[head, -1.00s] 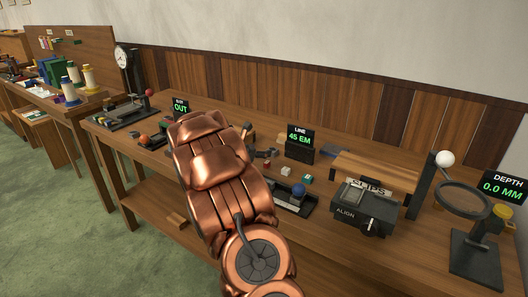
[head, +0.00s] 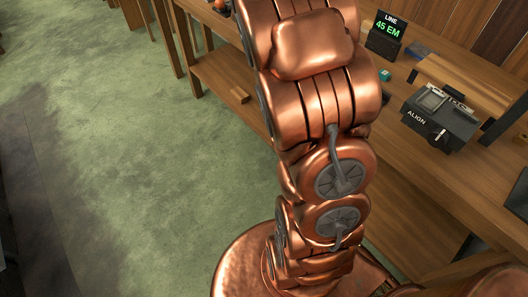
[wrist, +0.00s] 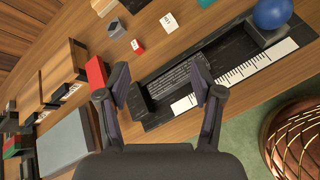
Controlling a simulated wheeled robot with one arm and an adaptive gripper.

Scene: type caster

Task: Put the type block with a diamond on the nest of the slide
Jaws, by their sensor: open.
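In the wrist view my gripper (wrist: 160,84) is open, its two fingers apart above a long black slide (wrist: 215,56) with a white ruled scale, with no block seen between them. A blue ball (wrist: 272,12) sits on a dark block at the slide's right end. Small blocks lie on the bench beyond the slide: a white one (wrist: 169,22) with a dark mark and a red one (wrist: 138,46) with a pale face. I cannot read which mark is a diamond. In the head view my arm hides the gripper and most of the slide area.
A dark grey block (wrist: 115,28) and a larger red block (wrist: 97,76) lie on the bench. In the head view the ALIGN device (head: 440,118) and the LINE display (head: 385,35) stand on the bench. Green floor (head: 150,150) is clear at left.

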